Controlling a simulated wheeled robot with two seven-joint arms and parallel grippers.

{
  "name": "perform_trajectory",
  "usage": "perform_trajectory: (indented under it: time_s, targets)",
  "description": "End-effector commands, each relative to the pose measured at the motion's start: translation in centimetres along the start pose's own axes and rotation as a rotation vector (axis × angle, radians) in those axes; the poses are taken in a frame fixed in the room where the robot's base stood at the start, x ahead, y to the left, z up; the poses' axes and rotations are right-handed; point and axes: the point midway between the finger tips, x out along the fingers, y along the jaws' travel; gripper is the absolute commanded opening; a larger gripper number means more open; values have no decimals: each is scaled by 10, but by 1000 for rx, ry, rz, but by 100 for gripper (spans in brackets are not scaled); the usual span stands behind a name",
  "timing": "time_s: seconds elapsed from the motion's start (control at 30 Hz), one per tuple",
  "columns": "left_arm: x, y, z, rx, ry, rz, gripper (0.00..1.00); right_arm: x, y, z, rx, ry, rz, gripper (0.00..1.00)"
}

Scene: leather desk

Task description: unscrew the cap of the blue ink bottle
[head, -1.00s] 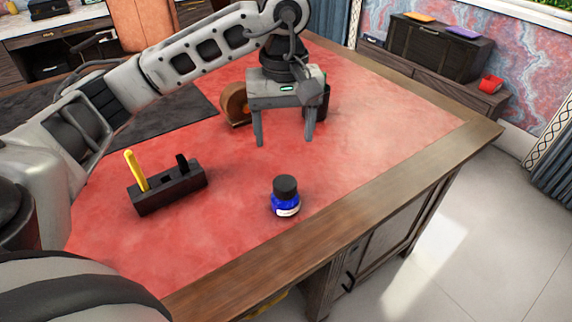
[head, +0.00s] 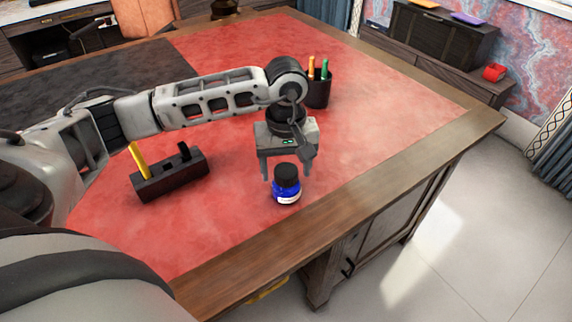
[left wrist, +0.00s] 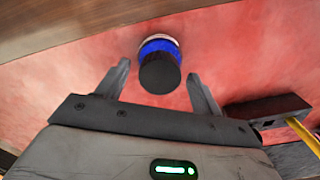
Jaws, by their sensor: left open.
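The blue ink bottle (head: 287,194) stands upright on the red leather desk top near its front edge. Its black cap (head: 287,174) is on it. My left gripper (head: 285,179) is open and points down, just behind the bottle in the head view. In the left wrist view the cap (left wrist: 160,76) and the blue bottle (left wrist: 158,46) show between and a little beyond the fingertips of my left gripper (left wrist: 158,77). The fingers stand apart from the cap on both sides. My right gripper is not in view.
A black pen holder block (head: 170,177) with a yellow pen (head: 138,158) lies left of the bottle. It also shows in the left wrist view (left wrist: 266,112). A dark pencil cup (head: 318,90) stands behind my left arm. The wooden desk edge (head: 345,222) is close in front. The leather right of the bottle is clear.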

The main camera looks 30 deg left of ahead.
Motion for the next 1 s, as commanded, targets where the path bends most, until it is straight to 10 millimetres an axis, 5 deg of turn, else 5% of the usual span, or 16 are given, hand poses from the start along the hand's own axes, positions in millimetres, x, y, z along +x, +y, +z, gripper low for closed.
perform_trajectory:
  time_s: [0.07,0.23,1.0]
  targets:
    - [0,0,0,0,0,0,67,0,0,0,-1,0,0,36]
    - [0,0,0,0,0,0,22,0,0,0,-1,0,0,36]
    - [2,0,0,-1,0,1,22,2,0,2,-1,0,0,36]
